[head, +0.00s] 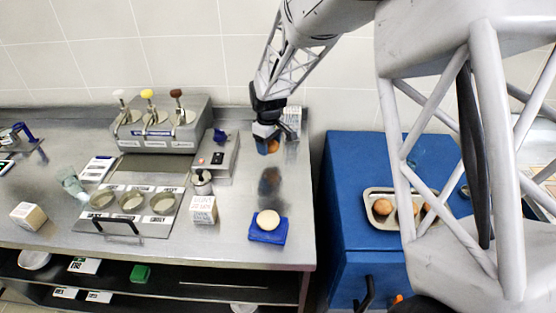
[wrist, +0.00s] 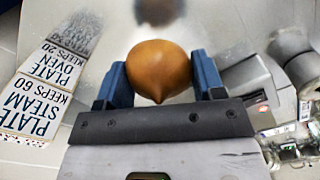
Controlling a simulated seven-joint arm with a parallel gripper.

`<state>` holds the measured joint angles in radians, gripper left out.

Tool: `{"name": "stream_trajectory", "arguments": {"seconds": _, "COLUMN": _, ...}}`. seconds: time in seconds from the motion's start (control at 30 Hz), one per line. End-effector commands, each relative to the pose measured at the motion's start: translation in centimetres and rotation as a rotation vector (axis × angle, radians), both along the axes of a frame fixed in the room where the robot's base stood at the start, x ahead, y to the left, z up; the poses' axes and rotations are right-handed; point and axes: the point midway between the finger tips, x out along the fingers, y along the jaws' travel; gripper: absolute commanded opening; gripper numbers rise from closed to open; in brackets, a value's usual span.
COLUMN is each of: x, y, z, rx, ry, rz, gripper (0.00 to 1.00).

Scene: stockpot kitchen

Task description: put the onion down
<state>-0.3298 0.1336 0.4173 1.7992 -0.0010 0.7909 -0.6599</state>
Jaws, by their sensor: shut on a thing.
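The brown onion (wrist: 160,70) sits between the two blue fingers of my gripper (wrist: 160,80), its pointed end toward the wrist. In the head view my gripper (head: 268,146) is above the back right of the steel counter (head: 240,245), and the onion (head: 273,146) shows partly between its fingers. The gripper is shut on the onion. A dark shadow or reflection lies on the counter below, and the onion looks held clear of the surface.
A blue block (head: 267,235) with a pale round thing (head: 268,220) on it stands near the counter's front right. A dispenser (head: 160,130) stands behind several pots (head: 131,201). A tray (head: 371,210) with brown round items sits on the blue cabinet (head: 350,165). Printed signs (wrist: 28,100) show in the wrist view.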

Motion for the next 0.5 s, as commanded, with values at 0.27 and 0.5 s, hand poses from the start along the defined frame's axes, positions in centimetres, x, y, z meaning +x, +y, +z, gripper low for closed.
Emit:
{"name": "stream_trajectory", "arguments": {"seconds": 0.27, "x": -5.1, "y": -2.8, "z": 0.3, "rx": -0.001, "ry": 0.0, "rz": -0.064, "gripper": 0.37}}
{"name": "stream_trajectory", "arguments": {"seconds": 0.5, "x": -10.0, "y": -5.2, "z": 0.4, "rx": -0.002, "ry": -0.003, "rz": -0.125, "gripper": 0.37}}
